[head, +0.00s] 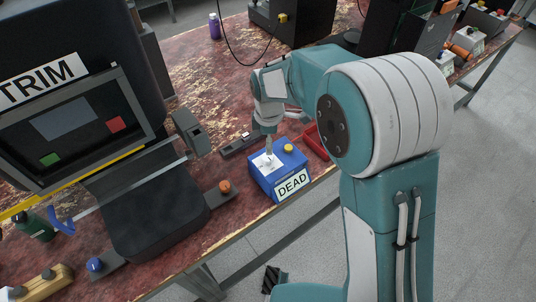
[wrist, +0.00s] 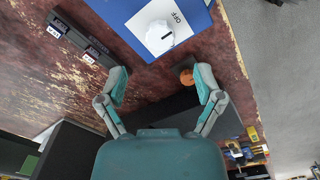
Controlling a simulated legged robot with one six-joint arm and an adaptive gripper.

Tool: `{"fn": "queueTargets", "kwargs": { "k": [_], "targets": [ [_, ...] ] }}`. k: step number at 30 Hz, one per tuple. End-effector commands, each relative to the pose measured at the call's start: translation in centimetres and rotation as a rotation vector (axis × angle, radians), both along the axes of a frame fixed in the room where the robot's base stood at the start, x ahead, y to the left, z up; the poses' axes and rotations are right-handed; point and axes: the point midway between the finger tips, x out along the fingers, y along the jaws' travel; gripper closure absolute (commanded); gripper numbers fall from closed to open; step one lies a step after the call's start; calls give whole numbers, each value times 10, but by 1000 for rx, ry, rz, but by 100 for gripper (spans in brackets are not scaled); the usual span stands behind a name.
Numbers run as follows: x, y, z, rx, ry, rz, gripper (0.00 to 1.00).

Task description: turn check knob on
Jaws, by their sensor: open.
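A blue box (head: 280,180) labelled DEAD stands on the worn red bench near its front edge. It also shows in the wrist view (wrist: 128,8). On its top is a white plate (wrist: 181,12) marked OFF, with a white knob (wrist: 159,38) bearing a small dark mark. In the head view the knob is partly hidden and hard to make out. My gripper (head: 268,138) is over the box's top in the head view. In the wrist view my gripper (wrist: 160,72) is open and empty, with the knob ahead of the fingertips and between their lines.
An orange button (head: 224,186) sits left of the box; it also shows in the wrist view (wrist: 186,76). A red tray (head: 316,142) lies to the right. A dark TRIM machine (head: 78,110) stands at left.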

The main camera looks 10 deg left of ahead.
Motion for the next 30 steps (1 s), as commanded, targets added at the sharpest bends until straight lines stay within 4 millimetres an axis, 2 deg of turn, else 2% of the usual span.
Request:
{"fn": "queueTargets", "kwargs": {
  "k": [3,9,15,22,23,24,26,27,28,30],
  "targets": [
    [-1,1,-25,-4,2,0,15],
    [-1,1,-56,-3,1,0,15],
    [-1,0,-69,-1,-1,-1,15],
    [0,0,-70,0,-2,-1,15],
    [0,0,-70,0,-2,-1,20],
    [0,1,-70,0,-2,-1,37],
    [0,1,-70,-1,-1,-1,64],
    [0,1,-70,-2,-2,-1,82],
    [0,1,-70,-2,-2,-1,95],
    [0,1,-70,-1,-2,-1,96]
  ]
}}
